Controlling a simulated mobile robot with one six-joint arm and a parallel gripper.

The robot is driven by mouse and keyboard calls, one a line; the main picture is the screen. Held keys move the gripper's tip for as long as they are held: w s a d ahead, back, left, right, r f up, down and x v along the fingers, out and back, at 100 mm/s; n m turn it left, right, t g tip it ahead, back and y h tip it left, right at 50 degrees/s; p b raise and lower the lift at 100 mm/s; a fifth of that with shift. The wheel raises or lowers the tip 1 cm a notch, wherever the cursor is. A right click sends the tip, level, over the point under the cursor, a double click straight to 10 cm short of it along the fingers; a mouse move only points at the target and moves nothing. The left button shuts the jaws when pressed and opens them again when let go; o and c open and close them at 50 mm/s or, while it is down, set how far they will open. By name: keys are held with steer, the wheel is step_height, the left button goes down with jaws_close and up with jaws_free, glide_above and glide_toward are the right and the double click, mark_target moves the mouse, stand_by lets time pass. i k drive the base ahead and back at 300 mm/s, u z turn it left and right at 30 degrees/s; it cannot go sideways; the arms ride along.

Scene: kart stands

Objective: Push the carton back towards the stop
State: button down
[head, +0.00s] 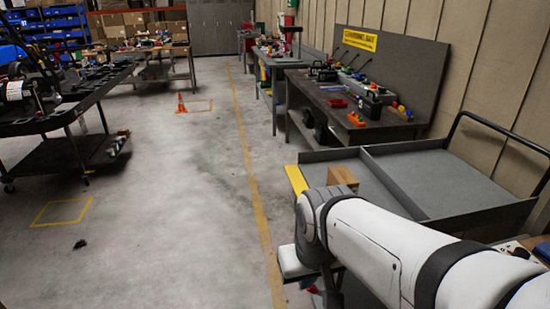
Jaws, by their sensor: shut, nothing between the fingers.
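The carton (342,177) is a small brown box on the grey deck of a low cart (450,183). It sits in the left part of the deck, just right of a yellow strip (296,180) along the left edge. Its lower part is hidden behind my white arm. A raised grey divider runs along the deck right of the carton, with bare deck between them. I cannot tell which part is the stop. My arm reaches in from the lower right. My gripper does not show clearly; the arm covers that area, so contact with the carton cannot be seen.
A workbench (340,105) with tools and coloured parts stands beyond the cart. A black handle (500,122) rises at the cart's right end. A dark table (75,97) stands at the left. The floor (180,200) between is mostly clear, with an orange cone (181,104).

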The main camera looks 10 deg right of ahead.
mark_target(336, 174)
steer(key=z, duration=0.15)
steer(key=i, duration=1)
steer(key=z, duration=0.65)
